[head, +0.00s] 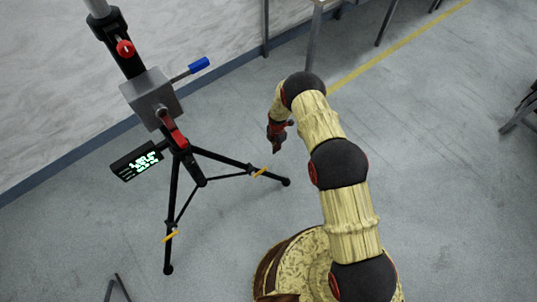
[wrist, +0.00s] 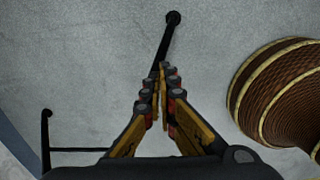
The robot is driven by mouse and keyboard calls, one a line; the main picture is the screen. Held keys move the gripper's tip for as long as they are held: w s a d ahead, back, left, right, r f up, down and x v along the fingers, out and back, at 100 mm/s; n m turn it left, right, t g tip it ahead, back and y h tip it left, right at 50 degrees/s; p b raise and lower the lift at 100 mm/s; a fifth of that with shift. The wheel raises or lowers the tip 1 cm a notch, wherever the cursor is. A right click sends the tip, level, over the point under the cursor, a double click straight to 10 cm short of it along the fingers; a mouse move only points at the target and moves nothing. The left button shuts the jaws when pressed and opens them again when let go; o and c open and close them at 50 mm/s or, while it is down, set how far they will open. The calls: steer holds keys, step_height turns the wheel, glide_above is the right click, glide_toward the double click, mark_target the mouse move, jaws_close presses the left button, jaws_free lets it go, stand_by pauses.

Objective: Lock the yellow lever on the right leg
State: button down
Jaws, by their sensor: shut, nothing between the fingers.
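A black tripod stands on the floor in the head view. Its right leg (head: 232,160) runs out to a foot, and a small yellow lever (head: 259,172) sits on it near the lower end. My gripper (head: 277,149) points down just above and right of this lever, apart from it in the picture. In the wrist view my gripper (wrist: 164,72) is shut and empty, its fingertips in line with the right leg (wrist: 164,44). The lever cannot be made out there; the fingers may hide it. Whether the lever is locked cannot be told.
A second yellow lever (head: 170,236) is on the left leg. The tripod carries a grey box (head: 152,96) with a blue-handled lever (head: 198,65), a red clamp handle (head: 172,128) and a lit display (head: 137,161). My base stands close by at the lower right.

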steer(key=shift+w+d+r, duration=0.2)
steer(key=shift+w+d, duration=0.4)
steer(key=shift+d, duration=0.3)
